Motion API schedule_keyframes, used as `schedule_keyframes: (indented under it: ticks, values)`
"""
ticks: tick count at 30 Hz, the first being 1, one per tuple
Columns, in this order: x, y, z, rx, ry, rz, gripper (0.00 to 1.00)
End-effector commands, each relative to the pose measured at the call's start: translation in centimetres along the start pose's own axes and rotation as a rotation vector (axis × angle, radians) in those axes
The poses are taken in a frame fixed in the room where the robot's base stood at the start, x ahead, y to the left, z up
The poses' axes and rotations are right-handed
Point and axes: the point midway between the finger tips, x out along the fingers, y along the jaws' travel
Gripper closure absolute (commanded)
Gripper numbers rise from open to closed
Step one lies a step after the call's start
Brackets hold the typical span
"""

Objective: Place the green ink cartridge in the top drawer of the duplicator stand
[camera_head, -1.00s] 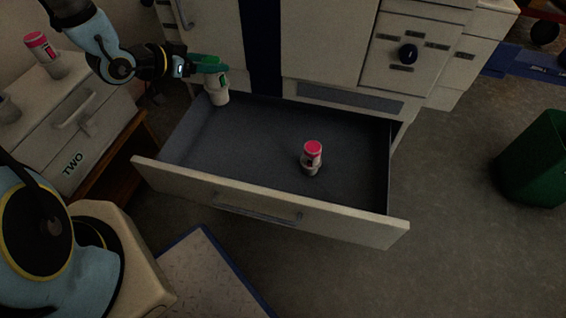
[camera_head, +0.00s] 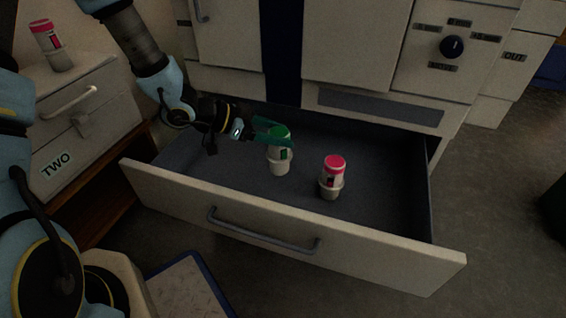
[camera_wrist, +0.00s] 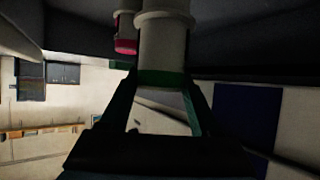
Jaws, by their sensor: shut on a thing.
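The green-capped ink cartridge (camera_head: 280,160) is white with a green top, and it is upright in my gripper (camera_head: 272,131). My gripper's green fingers are shut on its upper part. In the head view it is over the open drawer (camera_head: 225,168), left of a red-capped cartridge (camera_head: 331,178) that stands inside. I cannot tell whether its base touches the drawer floor. In the wrist view the held cartridge (camera_wrist: 163,45) is between the fingers, with the red-capped cartridge (camera_wrist: 126,38) beside it.
The drawer front with its handle (camera_head: 262,232) faces me. A cabinet marked TWO (camera_head: 85,125) stands at the left with another red-capped cartridge (camera_head: 51,46) on top. The control panel with a dark knob (camera_head: 451,46) is above right. The drawer's right side is clear.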

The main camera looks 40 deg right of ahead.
Motion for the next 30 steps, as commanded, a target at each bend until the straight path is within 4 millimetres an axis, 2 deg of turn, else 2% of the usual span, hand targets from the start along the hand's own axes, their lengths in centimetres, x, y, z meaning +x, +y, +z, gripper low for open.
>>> schedule_keyframes:
  ticks: [1, 8, 12, 25, 26, 30]
  values:
    - [0.8, 0.0, 1.4, -0.002, 0.001, 0.001, 1.00]
    - [1.8, 0.0, 3.3, -0.002, 0.001, 0.000, 1.00]
    - [2.8, 0.1, 5.2, -0.002, 0.001, 0.000, 1.00]
    - [3.1, 0.0, 5.6, 0.000, 0.001, -0.001, 1.00]
    - [3.0, 0.0, 5.6, 0.000, 0.000, -0.001, 0.33]
    - [3.0, 0.0, 5.5, 0.000, 0.000, -0.001, 0.17]
